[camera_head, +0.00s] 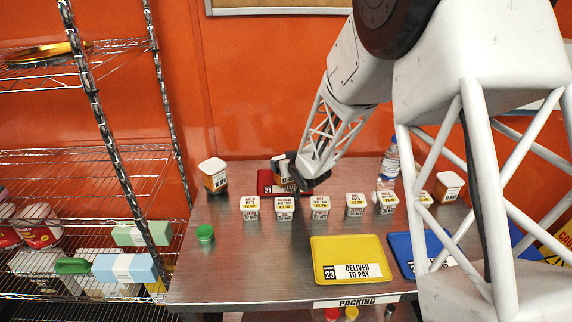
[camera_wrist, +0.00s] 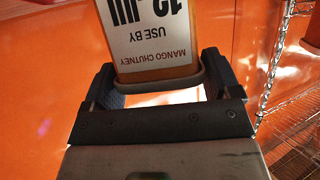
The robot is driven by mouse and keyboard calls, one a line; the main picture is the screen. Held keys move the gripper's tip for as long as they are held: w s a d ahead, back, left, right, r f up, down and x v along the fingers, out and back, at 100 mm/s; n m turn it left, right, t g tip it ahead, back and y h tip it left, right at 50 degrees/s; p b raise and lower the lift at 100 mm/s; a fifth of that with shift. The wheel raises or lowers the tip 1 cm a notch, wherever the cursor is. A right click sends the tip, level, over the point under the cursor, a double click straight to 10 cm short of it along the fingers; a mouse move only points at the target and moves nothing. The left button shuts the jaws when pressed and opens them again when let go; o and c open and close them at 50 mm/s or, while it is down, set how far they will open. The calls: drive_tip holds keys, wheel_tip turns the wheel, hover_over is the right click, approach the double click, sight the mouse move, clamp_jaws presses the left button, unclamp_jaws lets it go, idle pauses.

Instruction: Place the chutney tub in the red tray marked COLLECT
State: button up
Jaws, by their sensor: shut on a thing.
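The chutney tub (camera_wrist: 155,35) has a white label reading MANGO CHUTNEY and USE BY, upside down in the wrist view, with an orange strip at its edge. My gripper (camera_wrist: 158,88) is shut on it, a finger on either side. In the head view my gripper (camera_head: 292,172) is at the back of the steel table, at the red tray (camera_head: 264,178). The tub is partly hidden there by my gripper. The tray shows the number 21; its word is covered. I cannot tell whether the tub touches the tray.
A row of small white-lidded tubs (camera_head: 320,208) stands just in front of the red tray. A larger tub (camera_head: 213,175) stands to its left, a bottle (camera_head: 389,163) to its right. A yellow tray (camera_head: 350,250) and a blue tray (camera_head: 400,250) lie nearer. A wire rack (camera_head: 75,150) is left.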

drive_tip(key=shift+f, duration=0.3)
drive_tip(key=o, duration=1)
drive_tip(key=shift+c, duration=0.2)
drive_tip(key=shift+r, duration=0.15)
drive_tip(key=s+d+r, duration=0.1)
drive_tip(key=s+r, duration=0.3)
drive_tip(key=r, duration=0.5)
drive_tip(key=shift+s+d, duration=0.15)
drive_tip(key=shift+d, duration=0.25)
